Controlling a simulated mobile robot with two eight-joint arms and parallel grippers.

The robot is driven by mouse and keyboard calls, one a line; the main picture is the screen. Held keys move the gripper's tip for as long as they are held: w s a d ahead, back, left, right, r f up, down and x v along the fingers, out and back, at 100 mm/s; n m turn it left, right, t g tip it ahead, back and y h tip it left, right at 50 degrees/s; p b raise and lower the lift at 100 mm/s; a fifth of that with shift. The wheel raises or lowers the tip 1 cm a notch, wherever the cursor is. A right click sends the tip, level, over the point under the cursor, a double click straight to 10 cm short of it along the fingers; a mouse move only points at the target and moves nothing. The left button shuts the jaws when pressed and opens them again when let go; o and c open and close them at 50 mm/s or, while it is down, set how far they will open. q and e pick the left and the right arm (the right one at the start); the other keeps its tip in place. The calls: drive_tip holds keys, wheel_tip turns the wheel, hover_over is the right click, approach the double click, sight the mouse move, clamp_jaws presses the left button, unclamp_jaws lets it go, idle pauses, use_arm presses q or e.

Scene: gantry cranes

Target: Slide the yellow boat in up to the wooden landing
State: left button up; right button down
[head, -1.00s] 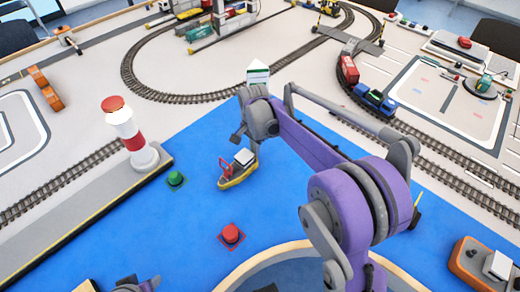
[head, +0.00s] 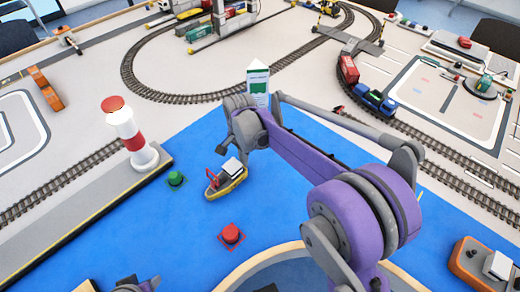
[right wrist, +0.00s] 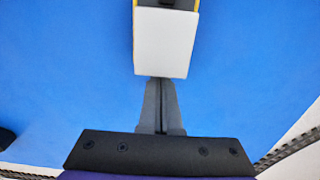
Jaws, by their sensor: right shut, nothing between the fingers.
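The yellow boat (head: 228,183) floats on the blue water area in the head view, with a white block on its deck and a red frame at its left end. My right gripper (head: 240,151) is at the boat's far right side, partly hidden by its own wrist. In the right wrist view the shut, empty fingers (right wrist: 160,84) reach the edge of the boat's white block (right wrist: 163,42); I cannot tell whether they touch. A tan piece (head: 87,286) at the bottom edge may be the wooden landing, mostly cut off. My left gripper is not clearly in view.
A green buoy (head: 176,179) stands left of the boat and a red buoy (head: 231,234) below it. A grey quay (head: 75,225) with a red-and-white lighthouse (head: 130,135) borders the water at left. Open water lies between the boat and the bottom left.

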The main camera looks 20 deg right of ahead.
use_arm(q)
drive_tip(key=shift+r+p, duration=0.75)
use_arm(e)
drive_tip(key=shift+s+a, duration=2.35)
drive_tip(key=shift+a, duration=3.25)
drive_tip(key=shift+s+a, duration=2.3)
drive_tip(key=shift+a, duration=3.3)
drive_tip(key=shift+s+a, duration=2.35)
drive_tip(key=shift+a, duration=3.25)
use_arm(q)
drive_tip(key=shift+w, duration=0.1)
use_arm(e)
drive_tip(key=shift+w+d, duration=0.1)
use_arm(q)
drive_tip(key=shift+r, duration=0.15)
use_arm(e)
drive_tip(key=shift+d+r, duration=0.15)
